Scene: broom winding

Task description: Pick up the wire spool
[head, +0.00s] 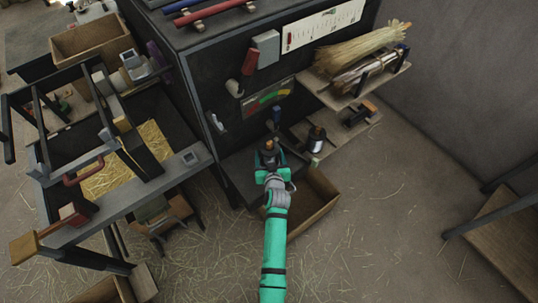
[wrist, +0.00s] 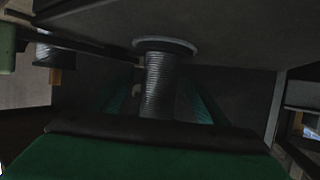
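A dark wire spool (head: 269,157) with an orange-brown top stands on a dark low shelf, straight ahead of my gripper (head: 271,174). In the wrist view, the spool (wrist: 159,85) is a ribbed grey cylinder with a pale round flange at one end. My green gripper (wrist: 160,108) is open, with one finger on each side of the spool and a visible gap to each. The spool's other end is hidden behind the gripper body. A second, similar spool (head: 316,141) with a pale lower part stands to the right; it also shows at the left of the wrist view (wrist: 55,52).
A dark cabinet (head: 215,75) rises behind the spool. A shelf with straw bundles (head: 358,55) is at upper right. A workbench (head: 190,172) stands left.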

